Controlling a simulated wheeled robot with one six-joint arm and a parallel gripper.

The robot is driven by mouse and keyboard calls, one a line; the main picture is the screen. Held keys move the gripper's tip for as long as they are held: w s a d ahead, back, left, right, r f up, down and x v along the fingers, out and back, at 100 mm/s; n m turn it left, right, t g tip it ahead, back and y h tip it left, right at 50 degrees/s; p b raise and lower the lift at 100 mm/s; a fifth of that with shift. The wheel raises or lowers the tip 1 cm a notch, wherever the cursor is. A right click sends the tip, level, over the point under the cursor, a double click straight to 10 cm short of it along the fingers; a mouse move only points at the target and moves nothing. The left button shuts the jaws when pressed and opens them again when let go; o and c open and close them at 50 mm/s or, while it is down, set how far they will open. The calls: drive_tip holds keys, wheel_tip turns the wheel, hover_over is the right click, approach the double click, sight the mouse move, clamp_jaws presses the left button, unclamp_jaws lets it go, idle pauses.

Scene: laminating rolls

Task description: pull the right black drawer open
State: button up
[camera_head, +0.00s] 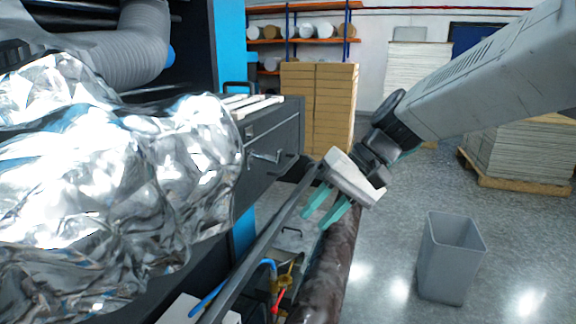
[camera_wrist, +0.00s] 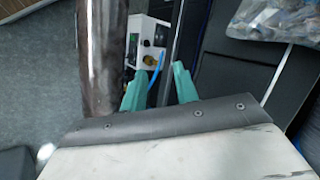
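A black drawer (camera_head: 272,140) shows in the head view right of the crumpled foil, with a silver handle (camera_head: 266,157) on its front. It looks shut, though the foil covers its left part. My gripper (camera_head: 315,220) has two teal fingers, spread apart with nothing between them. It is to the right of the handle and lower in the picture, apart from it, over a dark rail and a brown roll. In the wrist view the fingers (camera_wrist: 158,84) are also apart and empty. I cannot clearly make out the handle there.
Crumpled silver foil (camera_head: 130,170) fills the left. A dark rail (camera_head: 265,245) and a shiny brown roll (camera_head: 335,255) run below my gripper. A grey bin (camera_head: 450,257) stands on the floor at right. Stacked boxes (camera_head: 318,100) stand behind. The floor between is clear.

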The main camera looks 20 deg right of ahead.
drive_tip(key=w+d+m+t+y, duration=0.3)
drive_tip(key=w+t+y, duration=0.1)
drive_tip(key=w, duration=1.2)
drive_tip(key=m+t+y, duration=0.1)
drive_tip(key=m+t, duration=0.2)
drive_tip(key=t, duration=0.1)
approach(291, 162)
drive_tip(key=w+a+f, duration=0.1)
drive_tip(key=a, duration=0.1)
drive_tip(key=x, duration=0.7)
drive_tip(key=shift+w+a+f, duration=0.15)
drive_tip(key=shift+w+a, duration=0.1)
drive_tip(key=shift+w, duration=0.05)
clamp_jaws()
